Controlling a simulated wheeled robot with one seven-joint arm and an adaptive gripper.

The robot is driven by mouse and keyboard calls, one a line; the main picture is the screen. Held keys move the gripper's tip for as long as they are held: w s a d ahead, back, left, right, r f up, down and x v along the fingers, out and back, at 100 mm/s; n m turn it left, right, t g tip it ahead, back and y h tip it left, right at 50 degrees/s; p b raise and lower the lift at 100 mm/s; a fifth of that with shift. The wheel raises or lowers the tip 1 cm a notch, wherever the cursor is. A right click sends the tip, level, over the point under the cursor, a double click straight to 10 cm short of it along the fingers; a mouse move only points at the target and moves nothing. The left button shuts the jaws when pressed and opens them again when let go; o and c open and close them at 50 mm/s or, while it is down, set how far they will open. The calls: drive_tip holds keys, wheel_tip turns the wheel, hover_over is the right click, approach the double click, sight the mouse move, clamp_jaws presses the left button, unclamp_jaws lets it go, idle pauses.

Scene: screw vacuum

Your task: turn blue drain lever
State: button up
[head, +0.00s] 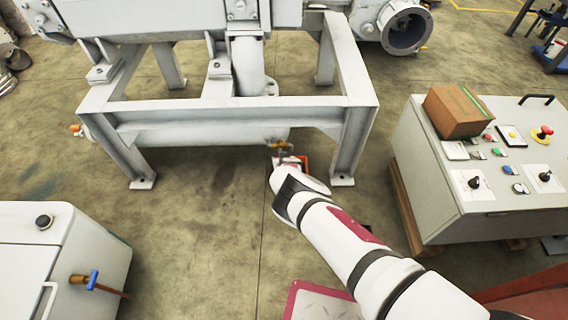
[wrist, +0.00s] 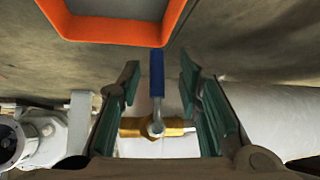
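In the wrist view a blue lever (wrist: 157,75) extends from a brass valve (wrist: 172,128) and lies between the two green-padded fingers of my gripper (wrist: 159,72). The fingers are open, with a visible gap on each side of the lever. I see no clear contact. In the head view my gripper (head: 283,158) is low beside the white machine's horizontal vessel (head: 200,133). The brass valve (head: 277,144) shows there just beyond it, and the blue lever is hidden.
An orange-rimmed tray (wrist: 120,30) is close to the lever's end. White frame legs (head: 352,145) stand right of my gripper. A control console (head: 450,185) with a cardboard box (head: 457,110) is at the right. A white cabinet (head: 50,255) at left has another blue lever (head: 93,280).

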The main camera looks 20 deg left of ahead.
drive_tip(key=v, duration=1.1)
drive_tip(key=shift+r, duration=0.1)
idle(0.5)
